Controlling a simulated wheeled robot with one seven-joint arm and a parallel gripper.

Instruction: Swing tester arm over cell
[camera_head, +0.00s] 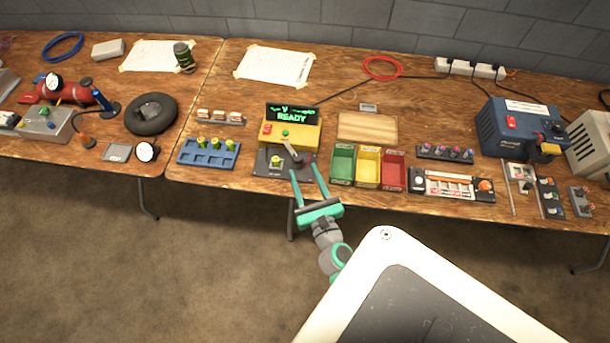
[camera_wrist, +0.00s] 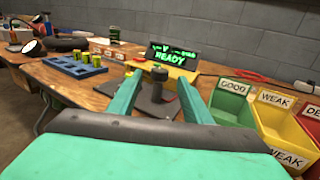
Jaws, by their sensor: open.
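The yellow cell tester (camera_head: 290,132) stands on the table with a green READY display (camera_head: 292,116). In front of it is a dark base plate (camera_head: 284,163) holding a yellow-green cell (camera_head: 277,162). The tester arm (camera_head: 291,152), a grey lever with a dark knob, lies to the right of the cell. My gripper (camera_head: 308,182) is open, its green fingers reaching over the plate's front edge. In the wrist view, the dark knob (camera_wrist: 160,72) shows between the fingertips (camera_wrist: 162,85). I cannot tell whether the fingers touch it.
A blue cell rack (camera_head: 209,153) with several cells stands left. Green (camera_head: 343,165), yellow (camera_head: 367,168) and red (camera_head: 393,171) bins stand close to the right; wrist-view labels include GOOD and WEAK. The table's front edge lies under my gripper. Bare wood shows between rack and plate.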

